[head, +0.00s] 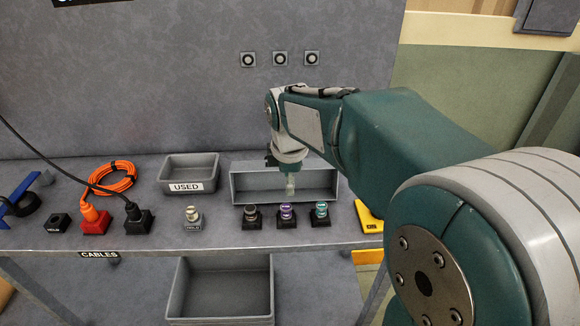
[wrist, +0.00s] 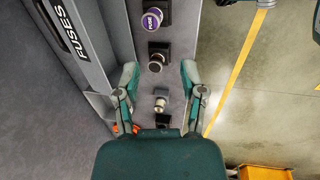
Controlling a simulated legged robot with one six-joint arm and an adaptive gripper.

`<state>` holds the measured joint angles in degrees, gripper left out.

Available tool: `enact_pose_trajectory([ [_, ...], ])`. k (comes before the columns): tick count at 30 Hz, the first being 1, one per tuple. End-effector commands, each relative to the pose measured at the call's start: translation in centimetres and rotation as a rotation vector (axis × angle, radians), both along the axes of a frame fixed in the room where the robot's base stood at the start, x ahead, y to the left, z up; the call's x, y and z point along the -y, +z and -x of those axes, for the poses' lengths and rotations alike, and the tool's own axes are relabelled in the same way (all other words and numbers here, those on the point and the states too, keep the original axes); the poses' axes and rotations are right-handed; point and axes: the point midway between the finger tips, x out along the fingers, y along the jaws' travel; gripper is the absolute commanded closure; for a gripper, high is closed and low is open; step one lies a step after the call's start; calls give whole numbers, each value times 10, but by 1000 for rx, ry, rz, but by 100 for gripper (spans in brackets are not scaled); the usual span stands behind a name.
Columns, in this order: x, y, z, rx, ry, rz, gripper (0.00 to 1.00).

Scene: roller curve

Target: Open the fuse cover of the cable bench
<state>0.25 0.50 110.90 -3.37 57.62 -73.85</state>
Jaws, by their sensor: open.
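The cable bench (head: 150,238) has a row of small round-topped pieces on dark bases along its front: a silver-topped one (head: 193,215), a brown-topped one (head: 251,214), a purple-topped one (head: 286,212) and a green-topped one (head: 321,210). I cannot tell which part is the fuse cover. A long grey tray (head: 240,186) stands behind them; the wrist view shows FUSES lettering (wrist: 70,40) beside the row. My gripper (wrist: 159,73) is open and empty, pointing down. In the wrist view, its fingers appear either side of the row.
A grey USED bin (head: 190,165) stands left of the tray. An orange cable coil (head: 110,178) and plugged red (head: 95,222) and black (head: 137,222) sockets lie further left. An open bin (head: 222,290) is below the bench. A yellow piece (head: 367,216) sits at right.

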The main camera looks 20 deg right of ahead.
Motion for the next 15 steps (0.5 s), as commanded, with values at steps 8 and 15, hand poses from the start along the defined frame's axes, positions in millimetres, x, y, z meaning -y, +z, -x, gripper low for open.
enact_pose_trajectory([
  [8,-2,34,6,0,1,-1,47],
  [15,-2,38,7,-3,1,-1,47],
])
